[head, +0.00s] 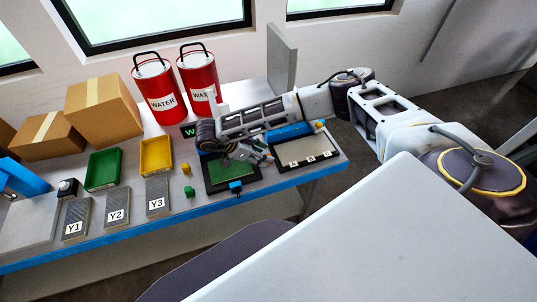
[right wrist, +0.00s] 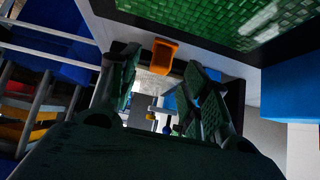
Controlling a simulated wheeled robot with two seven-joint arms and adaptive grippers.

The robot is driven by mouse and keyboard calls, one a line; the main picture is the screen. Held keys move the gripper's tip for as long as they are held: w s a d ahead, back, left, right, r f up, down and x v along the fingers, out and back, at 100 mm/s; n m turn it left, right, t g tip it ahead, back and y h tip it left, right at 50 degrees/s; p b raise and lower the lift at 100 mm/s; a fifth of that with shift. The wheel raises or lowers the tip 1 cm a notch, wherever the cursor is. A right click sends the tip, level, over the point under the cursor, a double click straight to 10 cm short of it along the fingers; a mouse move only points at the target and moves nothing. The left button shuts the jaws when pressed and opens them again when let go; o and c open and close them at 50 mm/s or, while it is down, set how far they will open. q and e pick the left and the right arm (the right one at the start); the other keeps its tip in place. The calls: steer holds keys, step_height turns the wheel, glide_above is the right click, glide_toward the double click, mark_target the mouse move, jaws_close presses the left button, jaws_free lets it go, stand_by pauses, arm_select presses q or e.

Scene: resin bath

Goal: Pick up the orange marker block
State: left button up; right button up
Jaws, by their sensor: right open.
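An orange block (right wrist: 163,57) shows in the right wrist view, in the gap between the fingers of my right gripper (right wrist: 165,85), near their far ends. The gripper is open, with its green-padded fingers apart, and it does not clasp the block. In the head view my right gripper (head: 262,154) is low over the framed green panel (head: 222,176) at the right part of the bench. I cannot make out the orange block for certain there; the arm and gripper cover part of that area. My left gripper is not in view.
A blue block (head: 236,187) lies at the panel's front edge. A black-framed labelled board (head: 307,152) is to its right, with a small yellow-orange block (head: 319,124) behind. Green (head: 103,169) and yellow (head: 156,156) trays, plates and red water cans (head: 160,90) stand left.

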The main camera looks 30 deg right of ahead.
steer(key=shift+x, duration=1.15)
steer(key=c, duration=0.7)
